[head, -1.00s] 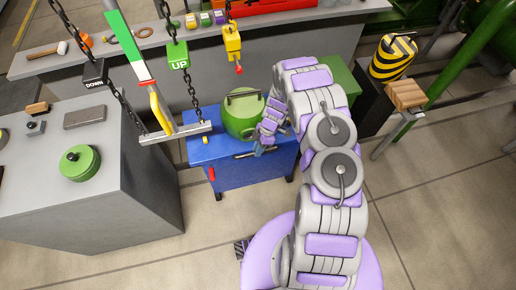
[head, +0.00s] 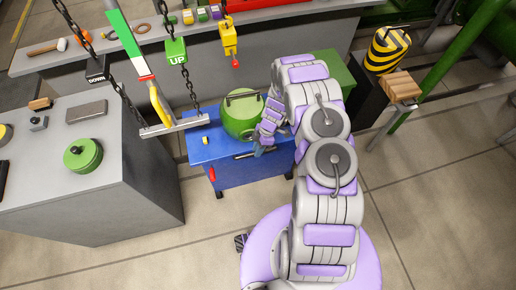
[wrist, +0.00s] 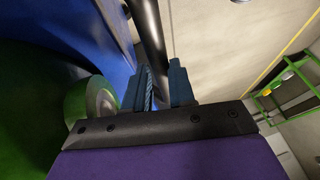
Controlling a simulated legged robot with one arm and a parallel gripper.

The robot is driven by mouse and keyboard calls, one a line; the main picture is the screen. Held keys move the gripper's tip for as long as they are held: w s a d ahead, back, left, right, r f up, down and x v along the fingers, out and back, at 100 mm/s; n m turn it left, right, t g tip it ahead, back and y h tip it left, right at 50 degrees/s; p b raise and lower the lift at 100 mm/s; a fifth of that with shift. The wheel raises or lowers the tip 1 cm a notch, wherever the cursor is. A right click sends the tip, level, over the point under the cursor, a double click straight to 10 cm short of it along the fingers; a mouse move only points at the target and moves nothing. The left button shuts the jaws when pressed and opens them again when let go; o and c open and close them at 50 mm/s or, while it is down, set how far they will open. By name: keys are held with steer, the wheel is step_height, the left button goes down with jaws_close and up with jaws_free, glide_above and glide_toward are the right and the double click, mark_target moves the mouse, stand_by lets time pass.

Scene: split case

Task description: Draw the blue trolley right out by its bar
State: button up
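The blue trolley (head: 222,172) stands on the floor between the grey benches, carrying a green round-topped body (head: 242,117). Its dark bar (head: 243,156) runs along the side facing me. My gripper (head: 262,149) is at the right part of this bar. In the wrist view the blue fingers of my gripper (wrist: 159,88) stand on both sides of the dark bar (wrist: 149,35), close against it, and look shut on it. The blue trolley side (wrist: 100,25) fills the upper left there. The arm hides the trolley's right end in the head view.
A grey bench (head: 150,195) stands close at left, with a green disc (head: 83,155) on it. A hanging hook beam (head: 175,127) is over the trolley's left part. A black-and-yellow striped cylinder (head: 388,50) stands at right. The floor (head: 240,210) in front is clear.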

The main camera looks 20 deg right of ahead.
steer(key=shift+o, duration=0.7)
steer(key=shift+w, duration=0.3)
steer(key=shift+o, duration=1.3)
steer(key=shift+s+a, duration=0.1)
steer(key=shift+s, duration=0.15)
steer(key=p+v, duration=0.2)
steer(key=v, duration=1.5)
steer(key=shift+p, duration=0.35)
steer(key=shift+r, duration=0.1)
